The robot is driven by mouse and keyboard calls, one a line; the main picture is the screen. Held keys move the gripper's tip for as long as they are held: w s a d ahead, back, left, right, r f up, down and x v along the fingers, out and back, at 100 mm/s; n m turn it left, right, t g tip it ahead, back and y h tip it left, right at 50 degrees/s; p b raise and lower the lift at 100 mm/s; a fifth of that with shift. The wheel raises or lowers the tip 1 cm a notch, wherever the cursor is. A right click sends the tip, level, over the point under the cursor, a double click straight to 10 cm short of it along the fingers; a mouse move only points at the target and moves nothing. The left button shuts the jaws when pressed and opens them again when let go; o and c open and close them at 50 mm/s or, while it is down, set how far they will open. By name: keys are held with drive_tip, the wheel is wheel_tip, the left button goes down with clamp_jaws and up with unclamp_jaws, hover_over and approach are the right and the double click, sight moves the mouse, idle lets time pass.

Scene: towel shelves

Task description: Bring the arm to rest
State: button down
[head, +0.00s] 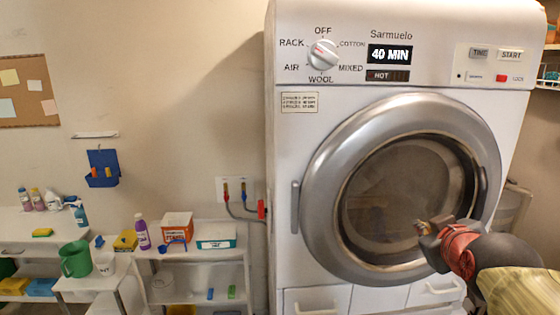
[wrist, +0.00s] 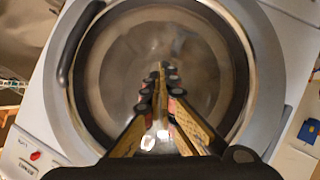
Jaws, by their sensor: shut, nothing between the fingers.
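My gripper (head: 436,226) is at the right in the head view, in front of the lower right of the dryer's round door. In the wrist view my gripper (wrist: 162,82) is shut, its fingers together and empty, pointing at the door glass. The door ring (wrist: 240,60) also shows in the wrist view, tilted. I cannot tell whether the fingertips touch the glass.
The dryer (head: 283,150) fills the right half; its display (head: 390,54) reads 40 MIN and HOT (head: 387,76). Low white shelves (head: 210,272) at the left hold bottles, boxes and a green pitcher (head: 76,260). A wall shelf (head: 550,86) is at the far right.

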drive_tip(key=s+a+f+m+g+y+b, duration=0.1)
drive_tip(key=s+a+f+g+b, duration=0.1)
drive_tip(key=s+a+f, duration=0.4)
drive_tip(key=s+a+f+m+g+y+b, duration=0.2)
drive_tip(key=s+a+f+g, duration=0.3)
drive_tip(key=s+f, duration=1)
wheel_tip(320, 180, down, 5)
drive_tip(key=shift+s+a+r+b, duration=0.2)
drive_tip(key=shift+a+b, duration=0.25)
drive_tip(key=shift+b, duration=0.35)
